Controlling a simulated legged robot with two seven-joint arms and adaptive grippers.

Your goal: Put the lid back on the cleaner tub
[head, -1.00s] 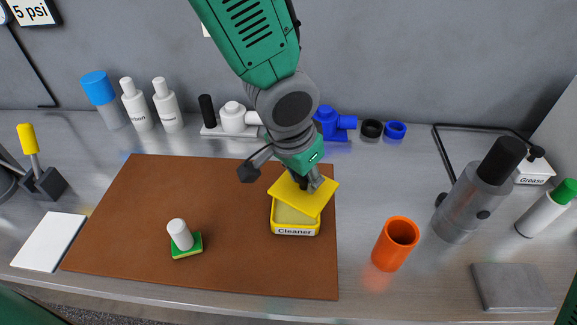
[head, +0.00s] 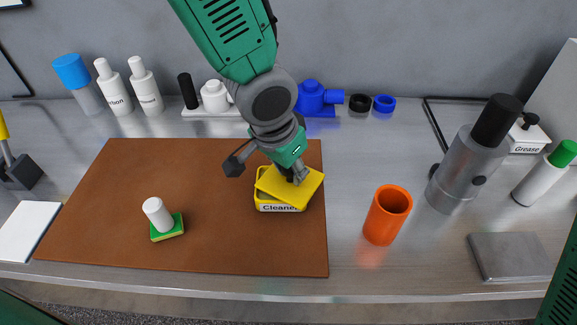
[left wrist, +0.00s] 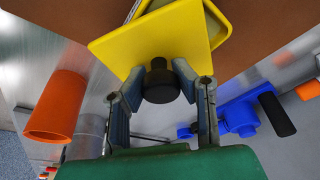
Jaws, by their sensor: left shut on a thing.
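The yellow cleaner tub (head: 279,208) stands at the right part of the brown mat, its "Cleaner" label facing front. My left gripper (head: 294,177) is shut on the black knob (left wrist: 160,85) of the yellow lid (head: 311,189). The lid is over the tub, turned relative to it and reaching past its right side. The tub's left front corner shows from under it. In the left wrist view the lid (left wrist: 165,40) hides most of the tub. I cannot tell whether lid and rim touch. My right gripper is not in view.
The brown mat (head: 200,225) is mostly clear. A green-and-yellow sponge (head: 167,230) with a white cylinder is at its left. An orange cup (head: 387,215) and a grey cylinder (head: 455,180) stand right of the mat. Bottles (head: 113,90) and blue fittings (head: 312,97) line the back.

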